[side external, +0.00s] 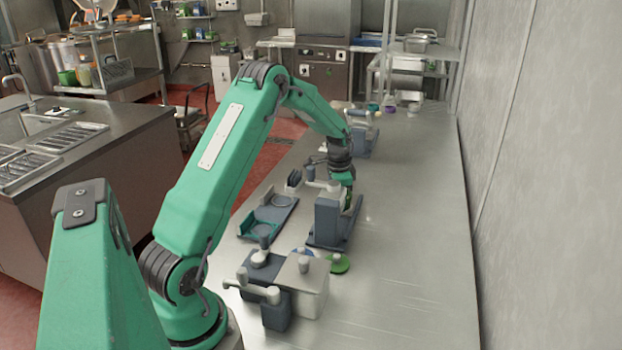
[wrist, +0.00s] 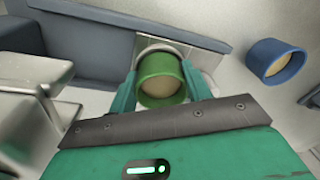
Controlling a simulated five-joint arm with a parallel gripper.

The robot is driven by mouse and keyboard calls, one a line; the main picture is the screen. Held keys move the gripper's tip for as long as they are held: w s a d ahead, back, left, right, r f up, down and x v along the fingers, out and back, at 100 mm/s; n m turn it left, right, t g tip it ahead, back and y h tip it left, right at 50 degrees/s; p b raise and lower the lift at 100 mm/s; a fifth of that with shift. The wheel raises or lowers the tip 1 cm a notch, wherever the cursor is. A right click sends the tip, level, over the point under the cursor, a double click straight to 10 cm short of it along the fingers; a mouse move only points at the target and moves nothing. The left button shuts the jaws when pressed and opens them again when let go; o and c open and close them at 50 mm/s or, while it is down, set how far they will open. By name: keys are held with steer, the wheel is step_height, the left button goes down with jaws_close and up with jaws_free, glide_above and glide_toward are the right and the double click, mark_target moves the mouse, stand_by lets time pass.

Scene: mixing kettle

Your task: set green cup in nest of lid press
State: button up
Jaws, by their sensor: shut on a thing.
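The green cup (wrist: 161,80) is between the two green fingers of my gripper (wrist: 160,88), which is shut on it. The cup has a pale tan inside. In the wrist view a pale round rim shows just behind the cup, on a light plate beside blue-grey parts (wrist: 185,22); I cannot tell whether the cup touches it. In the side view my gripper (side external: 348,192) is low behind the grey lid press (side external: 328,215), which hides much of the fingers and the cup.
A blue cup (wrist: 276,62) stands to the right in the wrist view. In the side view a teal and grey tray (side external: 268,215) lies left of the press. A boxy grey station (side external: 300,285) and a green disc (side external: 339,263) are in front. The right of the steel table is clear.

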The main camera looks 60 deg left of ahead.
steer(key=o, duration=1.2)
steer(key=shift+r, duration=3.55)
